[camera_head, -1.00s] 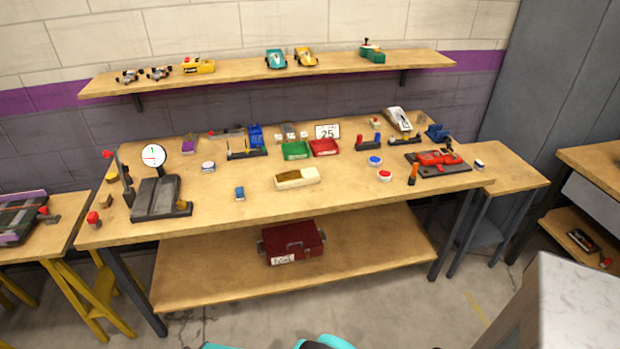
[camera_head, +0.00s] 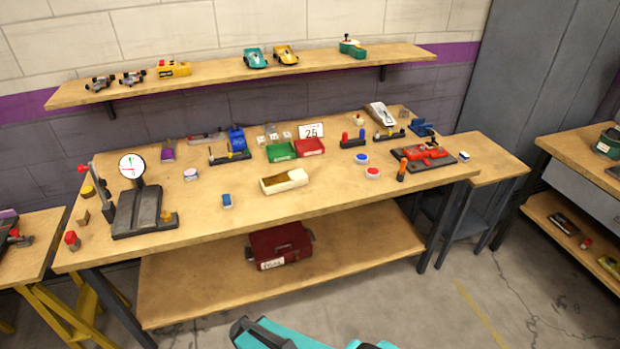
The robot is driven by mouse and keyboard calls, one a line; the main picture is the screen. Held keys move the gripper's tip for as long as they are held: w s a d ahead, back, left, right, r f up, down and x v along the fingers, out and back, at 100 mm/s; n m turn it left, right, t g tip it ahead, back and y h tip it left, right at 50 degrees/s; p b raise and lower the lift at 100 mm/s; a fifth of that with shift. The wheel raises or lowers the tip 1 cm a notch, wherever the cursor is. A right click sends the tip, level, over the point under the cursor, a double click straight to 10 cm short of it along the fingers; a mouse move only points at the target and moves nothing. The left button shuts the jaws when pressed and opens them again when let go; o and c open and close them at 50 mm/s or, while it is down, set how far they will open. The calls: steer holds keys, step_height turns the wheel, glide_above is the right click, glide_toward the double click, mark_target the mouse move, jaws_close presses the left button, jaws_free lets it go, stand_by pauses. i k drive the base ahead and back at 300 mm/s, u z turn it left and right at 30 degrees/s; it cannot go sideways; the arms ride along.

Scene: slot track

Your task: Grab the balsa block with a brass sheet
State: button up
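I cannot pick out a balsa block with a brass sheet for sure; the small blocks are too small to read. A brown wooden block (camera_head: 83,217) stands at the workbench's left end, near a yellowish round piece (camera_head: 88,191). Several small pale blocks (camera_head: 271,131) stand behind the green bin (camera_head: 281,152). Teal and dark parts of my arm show at the bottom edge, well in front of the bench. My gripper's fingertips cannot be made out.
The workbench (camera_head: 330,200) holds a dial-gauge stand (camera_head: 146,210), a cream box (camera_head: 284,180), a red bin (camera_head: 308,147) and a red fixture (camera_head: 424,158). A red case (camera_head: 280,246) sits on the lower shelf. Open floor (camera_head: 470,300) lies in front; another bench stands right.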

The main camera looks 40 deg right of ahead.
mark_target(273, 184)
steer(key=u, duration=1.55)
steer(key=k, duration=0.1)
steer(key=z, duration=2.7)
steer(key=k, duration=0.9)
steer(key=u, duration=0.2)
steer(key=i, duration=0.65)
